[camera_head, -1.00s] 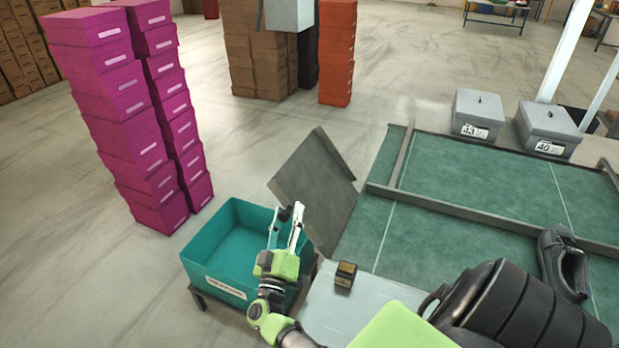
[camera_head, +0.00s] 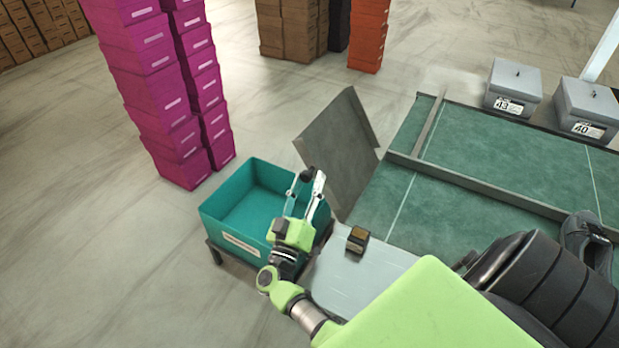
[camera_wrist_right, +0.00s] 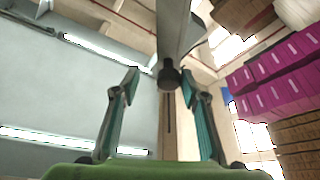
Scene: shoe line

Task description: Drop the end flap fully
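The end flap (camera_head: 338,143) is a grey panel standing steeply tilted at the near left end of the green-topped line (camera_head: 470,205). My right gripper (camera_head: 306,178) is at the flap's left side, above the teal bin. Its two fingers are spread. In the right wrist view, a dark round knob (camera_wrist_right: 168,75) on the grey flap (camera_wrist_right: 178,28), seen nearly edge-on, sits between the open fingers (camera_wrist_right: 158,82). A gap shows on the left finger's side; contact on the right side is unclear. My left gripper is not in view.
A teal bin (camera_head: 222,206) stands below the gripper. A small dark box (camera_head: 357,239) sits on the pale plate (camera_head: 365,275). A dark shoe (camera_head: 588,240) and grey lidded boxes (camera_head: 512,85) are on the right. Magenta box stacks (camera_head: 160,95) stand left, with open floor around.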

